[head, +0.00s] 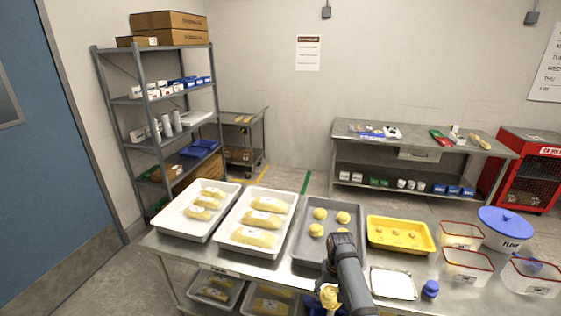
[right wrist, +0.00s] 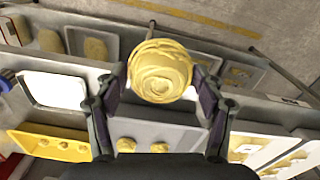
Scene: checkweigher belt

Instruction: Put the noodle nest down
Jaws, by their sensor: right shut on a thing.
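My right gripper (head: 330,288) is shut on a round yellow noodle nest (head: 329,297), low in the head view at the table's front edge. In the right wrist view the nest (right wrist: 160,72) sits between the two fingers of the gripper (right wrist: 162,84), its coiled face toward the camera. A grey tray (head: 308,252) lies on the steel table beyond it, with several yellow nests (head: 320,214) spaced on it. My right arm hides part of this tray's near right side. My left gripper is out of view.
Two white trays (head: 180,232) with long yellow pieces stand left of the grey tray. A yellow tray (head: 374,244), a small white tray (head: 393,284), a blue-capped jar (head: 430,289) and red-rimmed clear tubs (head: 466,267) stand to the right. More trays sit on the shelf below.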

